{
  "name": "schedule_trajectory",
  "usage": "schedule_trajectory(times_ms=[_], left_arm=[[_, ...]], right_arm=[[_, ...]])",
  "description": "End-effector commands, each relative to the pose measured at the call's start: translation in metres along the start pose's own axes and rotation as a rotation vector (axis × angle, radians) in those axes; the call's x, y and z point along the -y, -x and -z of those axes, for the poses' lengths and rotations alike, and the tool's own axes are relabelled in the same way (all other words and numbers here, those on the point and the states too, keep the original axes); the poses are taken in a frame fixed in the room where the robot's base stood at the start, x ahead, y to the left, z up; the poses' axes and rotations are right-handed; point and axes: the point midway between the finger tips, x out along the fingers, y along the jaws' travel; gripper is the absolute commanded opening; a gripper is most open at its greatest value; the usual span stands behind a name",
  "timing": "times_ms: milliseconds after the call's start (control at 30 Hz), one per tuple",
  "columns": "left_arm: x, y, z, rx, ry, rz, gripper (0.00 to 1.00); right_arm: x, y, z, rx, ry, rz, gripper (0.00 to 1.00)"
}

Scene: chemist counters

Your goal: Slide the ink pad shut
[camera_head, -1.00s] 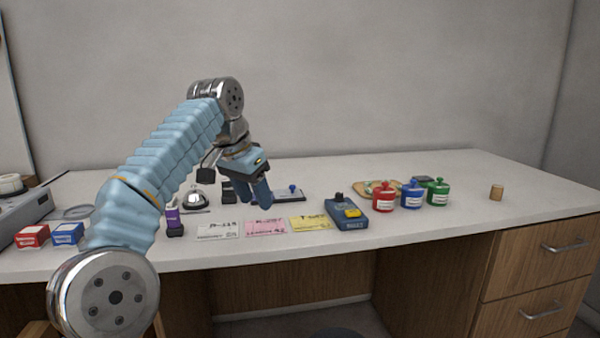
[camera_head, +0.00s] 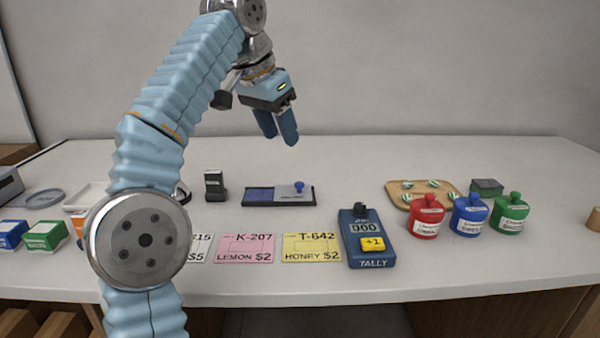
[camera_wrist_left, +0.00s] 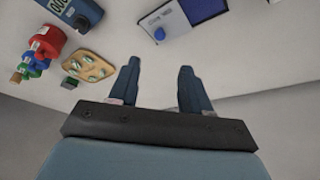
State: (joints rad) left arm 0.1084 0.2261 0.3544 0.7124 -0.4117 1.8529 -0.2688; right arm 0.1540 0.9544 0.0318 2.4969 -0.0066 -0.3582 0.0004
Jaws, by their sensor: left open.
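The ink pad (camera_head: 258,196) is a dark, flat tray on the counter, with bare blue pad showing in its left half. Its grey lid (camera_head: 286,196) with a blue knob (camera_head: 299,186) covers the right half, so it stands partly open. In the wrist view the blue pad (camera_wrist_left: 203,8), the lid (camera_wrist_left: 168,19) and the knob (camera_wrist_left: 159,35) show at the top, beyond the fingertips. My left gripper (camera_head: 279,132) is open and empty, in the air above and behind the ink pad, fingers pointing down; it also shows in the wrist view (camera_wrist_left: 160,68). My right gripper is out of view.
A black stamp (camera_head: 214,187) stands left of the ink pad. Price cards (camera_head: 245,249) and a tally counter (camera_head: 366,238) lie in front. A wooden board (camera_head: 420,187) and red (camera_head: 427,218), blue (camera_head: 468,216) and green (camera_head: 508,214) jars stand right. The counter behind the pad is clear.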

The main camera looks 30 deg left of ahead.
Motion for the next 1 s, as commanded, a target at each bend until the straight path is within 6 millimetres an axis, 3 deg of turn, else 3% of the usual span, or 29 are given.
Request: schedule_trajectory(times_ms=[500, 700, 1000], left_arm=[[0.0, -0.104, -0.001, 0.003, 0.002, -0.002, 0.48], [-0.001, -0.12, -0.001, 0.001, 0.001, -0.002, 0.48], [-0.001, -0.122, -0.001, 0.0, 0.001, -0.002, 0.45]], right_arm=[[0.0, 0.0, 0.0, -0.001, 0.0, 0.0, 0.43], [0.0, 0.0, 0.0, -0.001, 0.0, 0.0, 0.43], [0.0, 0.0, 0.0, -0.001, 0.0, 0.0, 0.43]])
